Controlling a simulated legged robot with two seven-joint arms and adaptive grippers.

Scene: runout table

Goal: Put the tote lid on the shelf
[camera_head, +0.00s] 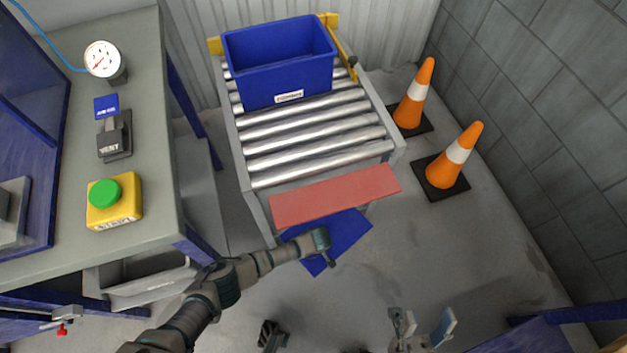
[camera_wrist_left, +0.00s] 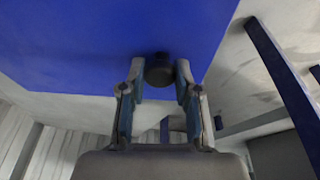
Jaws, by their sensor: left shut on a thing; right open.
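The flat blue tote lid (camera_head: 349,232) is in front of the roller conveyor, by the red panel at its near end. My left gripper (camera_head: 323,249) is over the lid, mostly hidden by its own wrist in the head view. In the left wrist view, the left fingers (camera_wrist_left: 160,78) are shut on the lid's dark round knob (camera_wrist_left: 159,72), and the blue lid (camera_wrist_left: 100,45) fills the upper left. My right gripper (camera_head: 423,328) is open and empty at the bottom of the head view. A grey shelf (camera_head: 201,190) shows low beside the bench; I cannot tell whether it is the task's shelf.
A blue tote (camera_head: 262,82) stands at the far end of the roller conveyor (camera_head: 318,148). A red panel (camera_head: 335,195) spans its near end. Two orange cones (camera_head: 456,160) stand at right. A bench (camera_head: 150,203) with a gauge and green button is at left.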

